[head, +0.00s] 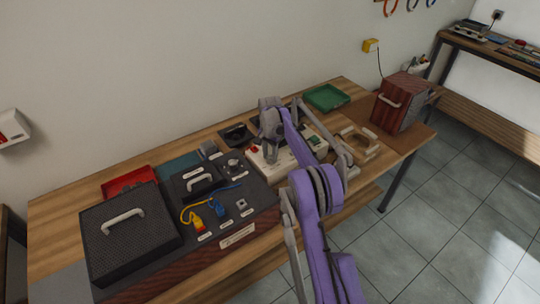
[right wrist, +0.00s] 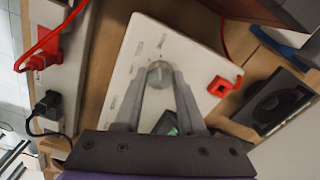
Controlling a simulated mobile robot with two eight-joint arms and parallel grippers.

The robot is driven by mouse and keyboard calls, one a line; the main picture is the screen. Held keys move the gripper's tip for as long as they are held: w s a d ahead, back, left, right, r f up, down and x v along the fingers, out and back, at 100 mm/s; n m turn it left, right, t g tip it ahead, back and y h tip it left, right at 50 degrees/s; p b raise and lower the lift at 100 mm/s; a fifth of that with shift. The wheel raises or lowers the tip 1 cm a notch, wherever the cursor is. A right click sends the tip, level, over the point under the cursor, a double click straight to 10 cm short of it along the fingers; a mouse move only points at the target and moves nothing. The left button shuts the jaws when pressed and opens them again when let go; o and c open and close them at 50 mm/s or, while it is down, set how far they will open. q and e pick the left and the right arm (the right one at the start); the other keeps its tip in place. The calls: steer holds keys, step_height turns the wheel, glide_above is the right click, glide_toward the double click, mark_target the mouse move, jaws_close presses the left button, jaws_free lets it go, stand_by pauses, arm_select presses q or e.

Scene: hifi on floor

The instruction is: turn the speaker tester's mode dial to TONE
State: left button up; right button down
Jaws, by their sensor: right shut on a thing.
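The speaker tester (head: 262,166) is a cream box on the table in the head view, partly covered by my right arm. Its pale top panel (right wrist: 128,62) fills the middle of the right wrist view. The mode dial (right wrist: 160,76) is a round grey knob with small labels around it, too blurred to read. My right gripper (right wrist: 159,82) is shut on the dial, one finger on each side. Which label the dial points to cannot be told. In the head view my right gripper (head: 268,128) is over the tester and hides the dial. My left gripper is not in view.
A red part (right wrist: 222,86) stands on the panel near the dial. A black speaker (right wrist: 272,102) lies close by. In the head view, a green tray (head: 326,97), a dark red box (head: 398,104) and a black case with a handle (head: 130,245) stand on the table.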

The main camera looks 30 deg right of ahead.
mark_target(270, 157)
steer(key=shift+m, duration=0.6)
steer(key=shift+c, duration=2.4)
jaws_free()
step_height(270, 157, up, 11)
steer(key=shift+p, duration=0.4)
